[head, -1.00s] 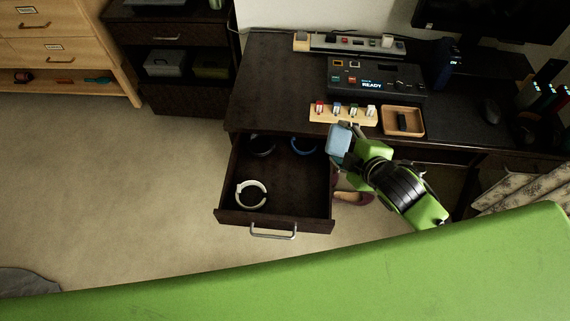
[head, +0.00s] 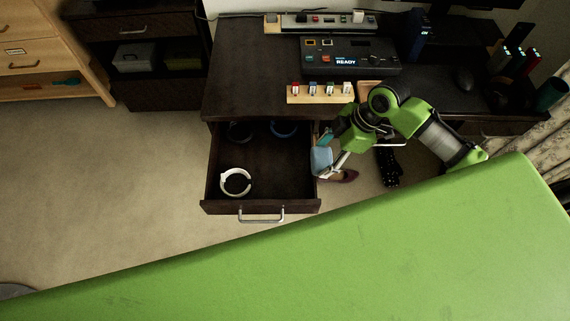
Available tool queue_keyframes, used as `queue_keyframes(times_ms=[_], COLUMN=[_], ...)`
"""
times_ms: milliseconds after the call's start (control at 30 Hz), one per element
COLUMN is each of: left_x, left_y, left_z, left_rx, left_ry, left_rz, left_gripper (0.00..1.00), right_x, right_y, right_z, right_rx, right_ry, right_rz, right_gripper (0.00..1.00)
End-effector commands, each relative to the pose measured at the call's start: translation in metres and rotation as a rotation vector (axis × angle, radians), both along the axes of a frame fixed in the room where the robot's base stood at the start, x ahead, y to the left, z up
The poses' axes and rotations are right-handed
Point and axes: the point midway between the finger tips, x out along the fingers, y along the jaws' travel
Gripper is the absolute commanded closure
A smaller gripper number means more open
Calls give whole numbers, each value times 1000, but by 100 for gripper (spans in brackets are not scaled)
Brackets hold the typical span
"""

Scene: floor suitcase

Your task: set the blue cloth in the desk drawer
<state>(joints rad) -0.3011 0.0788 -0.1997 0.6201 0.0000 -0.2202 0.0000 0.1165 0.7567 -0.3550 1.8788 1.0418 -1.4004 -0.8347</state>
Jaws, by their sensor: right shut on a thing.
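The desk drawer (head: 275,186) is pulled open below the desk's left part, with its handle toward me. My right gripper (head: 325,170) is shut on the blue cloth (head: 320,158), a small light-blue folded piece. The cloth shows at the drawer's right side wall, overlapping its edge in the picture; I cannot tell its height above the rim. The gripper's fingers partly hide the cloth. My left gripper is out of view.
In the drawer are a white ring (head: 236,182) at the front left, a dark ring (head: 240,132) and a blue ring (head: 284,128) at the back. The drawer's middle and front right are clear.

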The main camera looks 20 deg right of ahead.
Motion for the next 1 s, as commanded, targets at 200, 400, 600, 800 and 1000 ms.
queue_keyframes(times_ms=[200,400,600,800,1000], left_x=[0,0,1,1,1], left_y=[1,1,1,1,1], left_z=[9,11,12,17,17], left_rx=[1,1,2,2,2], left_ry=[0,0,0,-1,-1], left_rz=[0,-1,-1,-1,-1], left_gripper=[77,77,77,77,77], right_x=[17,27,31,31,31], right_y=[49,73,83,85,84], right_z=[-29,-61,-75,-101,-108], right_rx=[3,1,1,-1,-2], right_ry=[3,0,-1,0,-2], right_rz=[-2,-2,0,-3,-1], right_gripper=[59,59,59,59,59])
